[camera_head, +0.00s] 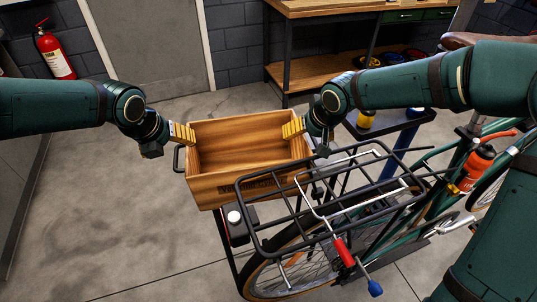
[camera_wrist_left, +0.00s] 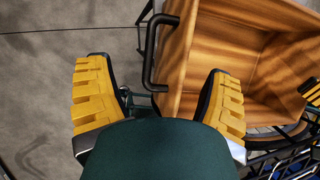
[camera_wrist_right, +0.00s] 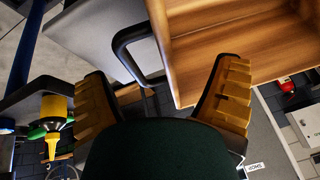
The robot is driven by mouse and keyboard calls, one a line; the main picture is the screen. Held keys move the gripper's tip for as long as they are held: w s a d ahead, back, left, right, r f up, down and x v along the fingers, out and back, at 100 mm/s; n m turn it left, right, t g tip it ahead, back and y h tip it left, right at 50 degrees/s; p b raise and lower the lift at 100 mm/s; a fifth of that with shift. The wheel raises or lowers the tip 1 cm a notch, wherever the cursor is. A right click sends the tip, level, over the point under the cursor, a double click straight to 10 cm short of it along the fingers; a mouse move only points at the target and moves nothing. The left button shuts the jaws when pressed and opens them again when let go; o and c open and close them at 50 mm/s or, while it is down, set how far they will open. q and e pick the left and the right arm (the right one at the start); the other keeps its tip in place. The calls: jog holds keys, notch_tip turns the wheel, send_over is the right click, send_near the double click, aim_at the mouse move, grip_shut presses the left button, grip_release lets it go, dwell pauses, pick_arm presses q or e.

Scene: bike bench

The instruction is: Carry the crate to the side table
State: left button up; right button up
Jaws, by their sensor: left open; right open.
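The wooden crate (camera_head: 235,188), open at the top and empty, is at the centre of the head view, beside or partly over the bike's black rack. I cannot tell what supports it. My left gripper (camera_head: 182,134) is open at its left end; in the left wrist view, the crate's black handle (camera_wrist_left: 150,60) lies between the spread fingers, ahead of them. My right gripper (camera_head: 293,127) is open at the crate's right end; in the right wrist view, another black handle (camera_wrist_right: 128,50) lies ahead between its fingers. I cannot tell which surface is the side table.
A green bike with a black rack (camera_head: 360,205) fills the right foreground; red- and blue-handled tools lie on or near it. A small dark tray (camera_head: 405,122) with a yellow bottle (camera_head: 365,119) stands behind. A wooden workbench (camera_head: 325,8) is at the back. Floor at left is clear.

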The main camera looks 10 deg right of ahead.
pick_arm(q)
jog(key=shift+v, duration=1.3)
pick_arm(e)
jog(key=shift+s+d+f+g, duration=0.15)
jog(key=shift+s+f, duration=0.1)
jog(key=shift+f, duration=0.35)
jog(key=shift+s+a+f+g, duration=0.1)
jog(key=shift+s+f+g, duration=0.1)
jog(key=shift+f, duration=0.35)
pick_arm(q)
jog(key=shift+w+f, duration=0.15)
jog(key=shift+f, duration=0.1)
jog(key=shift+d+r, duration=0.1)
jog(key=shift+r, duration=0.05)
pick_arm(e)
jog(key=v, duration=0.6)
jog(key=w+v, duration=0.1)
jog(key=v, duration=0.2)
jog(key=shift+r, duration=0.55)
